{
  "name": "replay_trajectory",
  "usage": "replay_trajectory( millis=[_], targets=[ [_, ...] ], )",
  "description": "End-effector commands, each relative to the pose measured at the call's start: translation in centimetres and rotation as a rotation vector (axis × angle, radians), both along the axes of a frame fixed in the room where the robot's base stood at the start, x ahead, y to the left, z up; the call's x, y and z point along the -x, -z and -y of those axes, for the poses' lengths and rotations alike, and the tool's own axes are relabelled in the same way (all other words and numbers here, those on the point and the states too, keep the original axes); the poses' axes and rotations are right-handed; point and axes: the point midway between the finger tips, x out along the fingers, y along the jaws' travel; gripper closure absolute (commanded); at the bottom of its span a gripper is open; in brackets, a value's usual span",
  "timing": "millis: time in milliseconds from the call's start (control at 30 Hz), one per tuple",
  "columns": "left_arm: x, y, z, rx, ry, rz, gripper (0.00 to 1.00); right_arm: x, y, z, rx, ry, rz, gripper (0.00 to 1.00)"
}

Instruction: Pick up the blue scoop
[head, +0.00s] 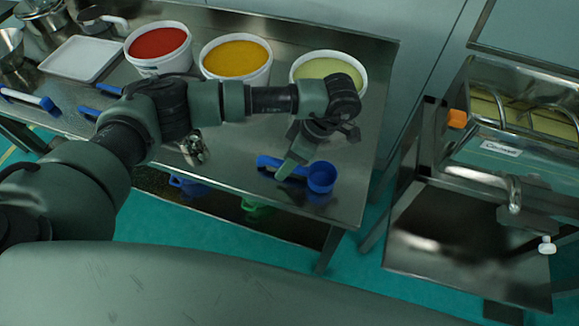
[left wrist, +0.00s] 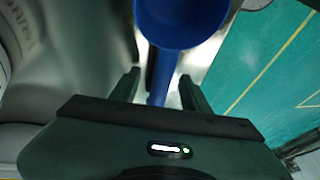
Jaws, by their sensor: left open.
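The blue scoop (head: 320,177) lies on the metal table near its right front corner, with its cup to the right and its handle to the left. My left gripper (head: 288,170) is above the scoop's handle, pointing down. In the left wrist view the scoop's cup (left wrist: 183,22) is at the top, and its handle runs down between the two open fingers (left wrist: 160,88). I cannot tell whether the fingers touch the handle. My right gripper is not in either view.
Tubs of red (head: 158,42), yellow (head: 236,57) and pale green (head: 328,68) contents stand along the back of the metal table (head: 235,187). A white tray (head: 82,58) and other blue-handled tools lie left. A metal machine (head: 510,150) stands right, across a gap.

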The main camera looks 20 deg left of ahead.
Motion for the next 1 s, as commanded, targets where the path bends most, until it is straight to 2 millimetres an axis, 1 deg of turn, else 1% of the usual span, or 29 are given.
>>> replay_trajectory(
  millis=[200, 233, 267, 300, 400, 767, 933, 967, 1000],
  targets=[
    [0.0, 0.0, 0.0, 0.000, 0.000, 0.000, 0.53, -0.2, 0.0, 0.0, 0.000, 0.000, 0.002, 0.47],
    [0.0, 0.0, 0.0, 0.000, 0.000, 0.000, 0.56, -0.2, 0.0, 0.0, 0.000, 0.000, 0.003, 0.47],
    [0.0, 0.0, 0.0, 0.000, 0.000, 0.000, 0.64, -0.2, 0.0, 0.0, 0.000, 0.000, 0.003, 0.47],
    [0.0, 0.0, 0.0, 0.000, 0.000, 0.000, 0.75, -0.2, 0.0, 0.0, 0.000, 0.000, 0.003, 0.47],
    [0.0, 0.0, 0.0, 0.000, 0.000, 0.000, 1.00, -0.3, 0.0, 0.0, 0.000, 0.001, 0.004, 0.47],
    [0.0, -0.1, 0.0, 0.000, 0.000, -0.001, 1.00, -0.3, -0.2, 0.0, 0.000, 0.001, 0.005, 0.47],
    [0.1, -0.8, 0.0, 0.000, -0.001, -0.002, 1.00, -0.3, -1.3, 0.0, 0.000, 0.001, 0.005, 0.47],
    [0.0, -1.0, 0.0, 0.001, 0.000, 0.001, 1.00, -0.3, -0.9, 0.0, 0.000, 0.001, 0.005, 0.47],
    [-0.1, -1.6, 0.0, 0.002, 0.001, 0.003, 1.00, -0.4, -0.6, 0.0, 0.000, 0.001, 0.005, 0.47]
  ],
)
